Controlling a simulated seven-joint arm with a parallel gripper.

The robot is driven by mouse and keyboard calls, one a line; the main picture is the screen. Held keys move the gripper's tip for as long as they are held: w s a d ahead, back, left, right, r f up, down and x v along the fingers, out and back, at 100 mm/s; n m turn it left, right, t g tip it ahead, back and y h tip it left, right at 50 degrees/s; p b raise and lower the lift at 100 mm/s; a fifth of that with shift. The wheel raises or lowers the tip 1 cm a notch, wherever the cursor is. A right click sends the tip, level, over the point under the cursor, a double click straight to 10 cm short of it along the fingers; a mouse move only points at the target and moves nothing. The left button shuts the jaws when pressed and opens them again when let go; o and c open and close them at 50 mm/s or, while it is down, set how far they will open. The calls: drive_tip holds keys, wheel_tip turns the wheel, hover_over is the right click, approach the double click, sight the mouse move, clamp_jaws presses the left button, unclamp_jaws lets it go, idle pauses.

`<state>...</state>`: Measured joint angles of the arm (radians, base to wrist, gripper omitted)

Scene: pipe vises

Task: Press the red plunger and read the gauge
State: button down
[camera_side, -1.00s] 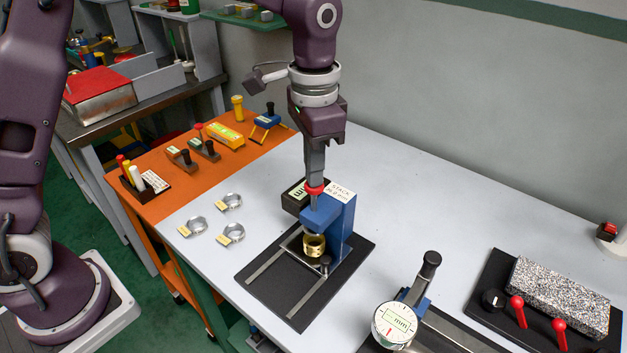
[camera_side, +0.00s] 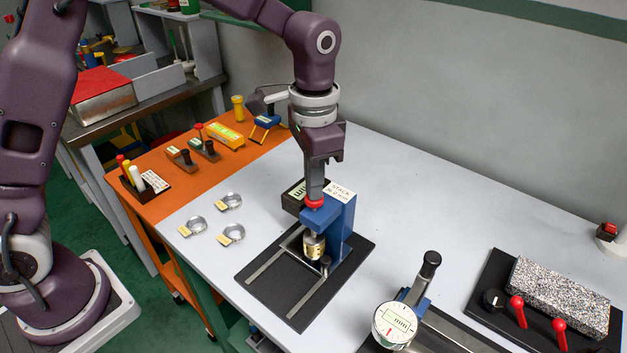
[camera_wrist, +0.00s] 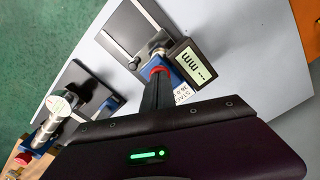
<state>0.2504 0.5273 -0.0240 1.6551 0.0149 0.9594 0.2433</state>
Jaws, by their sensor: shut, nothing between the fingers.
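The red plunger (camera_side: 315,203) sits on top of a blue stand (camera_side: 341,222) on a black base plate. My gripper (camera_side: 315,196) is shut and empty, pointing straight down with its fingertips on the plunger's top. The plunger's red rim also shows in the wrist view (camera_wrist: 158,71) at the tips of my dark fingers (camera_wrist: 157,84). Below the blue head, a silver foot meets a gold-coloured stack (camera_side: 313,250).
Three metal rings with yellow tags (camera_side: 231,234) lie left of the base plate (camera_side: 290,290). A round dial gauge (camera_side: 396,322) stands front right. A granular grey block (camera_side: 562,293) and red levers (camera_side: 518,310) are farther right. The white table behind the stand is clear.

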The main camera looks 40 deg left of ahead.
drive_tip(key=shift+f, duration=0.15)
wheel_tip(320, 180, up, 10)
idle(1.1)
drive_tip(key=s+a+r+n+t, duration=0.2)
drive_tip(key=s+a+r, duration=0.15)
drive_tip(key=s, duration=0.35)
drive_tip(key=s+a+r+n+t, duration=0.1)
drive_tip(key=s+a+r, duration=0.25)
drive_tip(key=s, duration=0.25)
drive_tip(key=s+a+f+n+t, duration=0.1)
drive_tip(key=s+f, duration=0.1)
drive_tip(key=s, duration=0.3)
drive_tip(key=s+a+f+n+t, duration=0.1)
drive_tip(key=s+a+f+n, duration=0.1)
drive_tip(key=s, duration=0.3)
drive_tip(key=shift+s+a+f+t, duration=0.2)
drive_tip(key=shift+a+f+t, duration=0.1)
drive_tip(key=shift+f, duration=0.25)
